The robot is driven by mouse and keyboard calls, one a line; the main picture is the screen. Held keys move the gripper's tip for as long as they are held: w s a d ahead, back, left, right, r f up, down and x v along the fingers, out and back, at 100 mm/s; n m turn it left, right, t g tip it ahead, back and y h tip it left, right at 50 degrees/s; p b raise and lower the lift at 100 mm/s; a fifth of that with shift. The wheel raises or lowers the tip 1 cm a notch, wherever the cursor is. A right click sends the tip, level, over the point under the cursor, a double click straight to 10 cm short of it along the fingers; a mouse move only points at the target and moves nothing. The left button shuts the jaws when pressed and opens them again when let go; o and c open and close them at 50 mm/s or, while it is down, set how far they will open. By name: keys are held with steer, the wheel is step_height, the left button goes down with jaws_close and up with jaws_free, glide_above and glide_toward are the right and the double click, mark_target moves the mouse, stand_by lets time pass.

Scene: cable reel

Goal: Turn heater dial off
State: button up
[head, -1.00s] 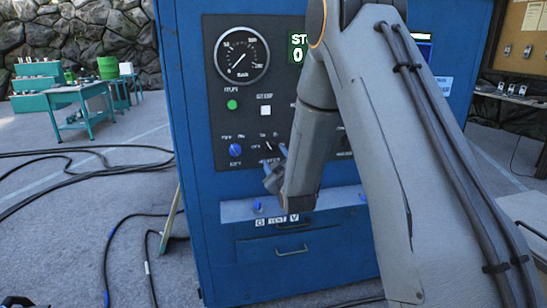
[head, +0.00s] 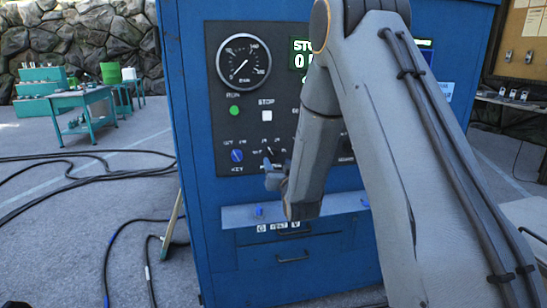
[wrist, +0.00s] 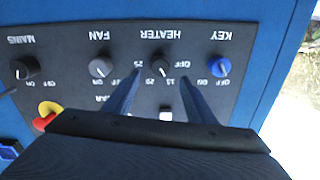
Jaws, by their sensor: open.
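The heater dial (wrist: 162,68) is a dark round knob on the dark control panel, upside down in the wrist view under the HEATER label. Numbers and OFF are printed around it; its exact pointer setting is too small to tell. My gripper (wrist: 160,77) is open, with one finger on each side of the dial in the picture. I cannot tell whether the fingers touch it. In the head view my gripper (head: 274,172) is in front of the lower panel, beside the HEATER label, which it partly covers.
The blue key switch (wrist: 220,67), grey fan knob (wrist: 100,67) and dark mains knob (wrist: 22,69) flank the dial. A red-and-yellow stop button (wrist: 46,114) is close by. A shelf (head: 235,216) juts from the blue cabinet below the panel. Cables (head: 90,168) lie on the floor at left.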

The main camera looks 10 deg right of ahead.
mark_target(273, 155)
steer(key=w+p, duration=0.1)
steer(key=w, duration=0.6)
steer(key=shift+w+p, duration=0.3)
steer(key=shift+p, duration=0.05)
steer(key=c, duration=1)
